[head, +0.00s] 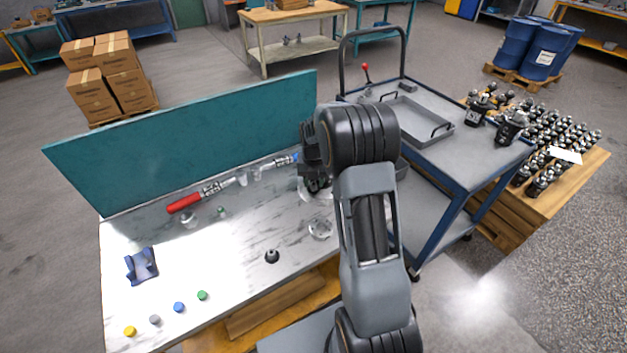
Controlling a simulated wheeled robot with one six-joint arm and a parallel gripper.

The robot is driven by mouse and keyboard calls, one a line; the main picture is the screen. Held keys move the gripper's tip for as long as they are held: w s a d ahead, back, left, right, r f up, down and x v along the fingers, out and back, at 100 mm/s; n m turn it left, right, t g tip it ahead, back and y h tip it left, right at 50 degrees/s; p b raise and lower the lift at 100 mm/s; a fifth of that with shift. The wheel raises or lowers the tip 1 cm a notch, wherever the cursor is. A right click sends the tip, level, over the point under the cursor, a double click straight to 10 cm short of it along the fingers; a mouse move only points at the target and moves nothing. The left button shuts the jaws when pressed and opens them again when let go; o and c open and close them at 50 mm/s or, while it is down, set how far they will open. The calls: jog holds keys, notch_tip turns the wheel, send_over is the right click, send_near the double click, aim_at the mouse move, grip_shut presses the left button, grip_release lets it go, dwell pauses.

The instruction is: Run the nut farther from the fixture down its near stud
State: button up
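My gripper (314,184) points down over the right end of the marble-topped bench (240,235), partly hidden by my own wrist. Its fingers blend with dark shapes below them, so I cannot tell whether they are open or hold anything. A dark blue cradle-like fixture (141,265) sits at the bench's left end. A small black knob-like part (272,256) stands alone near the front middle, well left of and nearer than my gripper. I cannot make out the nuts or studs clearly in this view.
A blue cart (450,140) with a tray (415,118) stands right. The front middle is mostly clear.

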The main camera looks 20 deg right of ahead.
grip_shut()
jog(key=m, duration=0.5)
jog(key=shift+m, duration=0.3)
jog(key=shift+f, duration=0.1)
jog(key=m, duration=0.4)
jog(key=shift+a+m, duration=0.1)
jog(key=shift+m, duration=0.2)
grip_release()
jog(key=shift+d, duration=0.2)
